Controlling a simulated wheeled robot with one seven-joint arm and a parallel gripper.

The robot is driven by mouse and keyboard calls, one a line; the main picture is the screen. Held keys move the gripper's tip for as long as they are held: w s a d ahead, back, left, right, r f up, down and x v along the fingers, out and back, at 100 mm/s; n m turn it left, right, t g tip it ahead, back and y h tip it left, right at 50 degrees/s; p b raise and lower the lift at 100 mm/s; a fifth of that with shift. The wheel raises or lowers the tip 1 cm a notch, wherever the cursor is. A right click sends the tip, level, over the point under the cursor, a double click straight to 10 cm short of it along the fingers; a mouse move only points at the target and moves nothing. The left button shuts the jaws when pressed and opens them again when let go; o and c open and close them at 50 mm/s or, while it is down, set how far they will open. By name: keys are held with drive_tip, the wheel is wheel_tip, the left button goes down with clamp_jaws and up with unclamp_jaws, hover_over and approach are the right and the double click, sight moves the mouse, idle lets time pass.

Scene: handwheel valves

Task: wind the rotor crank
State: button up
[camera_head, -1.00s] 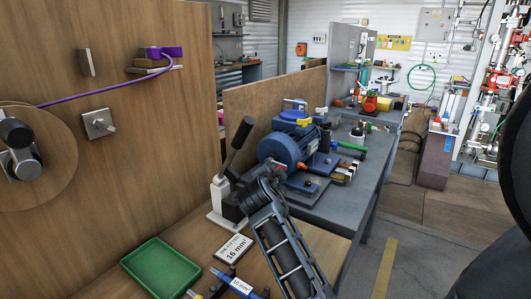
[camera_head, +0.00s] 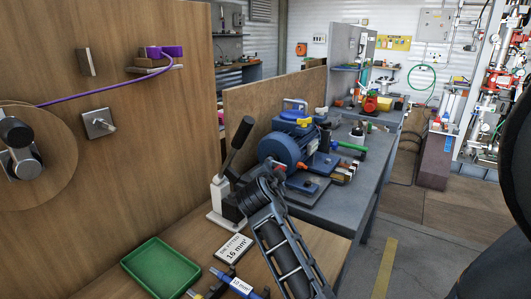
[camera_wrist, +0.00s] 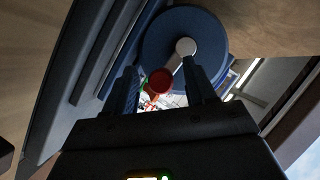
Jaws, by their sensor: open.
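In the wrist view, a round dark blue disc (camera_wrist: 160,30) has a pale grey crank arm (camera_wrist: 172,66) running from its hub (camera_wrist: 186,47) to a red knob (camera_wrist: 160,82). My gripper (camera_wrist: 160,70) is open, with one dark finger on each side of the red knob. The knob appears between the fingers; I cannot tell whether either finger touches it. In the head view, a blue motor-like machine (camera_head: 285,147) with a round end stands on the grey bench.
A black-handled lever press (camera_head: 222,200) stands left of the blue machine. A green tray (camera_head: 160,268) and a labelled plate (camera_head: 233,248) lie on the wooden bench in front. A wooden panel (camera_head: 150,90) rises at left. Open floor (camera_head: 415,250) lies right of the benches.

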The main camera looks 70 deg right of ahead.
drive_tip(key=a+b, duration=0.1)
drive_tip(key=a, duration=0.1)
drive_tip(key=w+a, duration=0.1)
drive_tip(key=a, duration=0.2)
drive_tip(key=shift+w+a+b, duration=0.15)
drive_tip(key=shift+a+b, duration=0.1)
drive_tip(key=shift+b, duration=0.1)
drive_tip(key=v, duration=0.7)
drive_tip(key=shift+a+b, duration=0.35)
drive_tip(key=shift+r, duration=0.1)
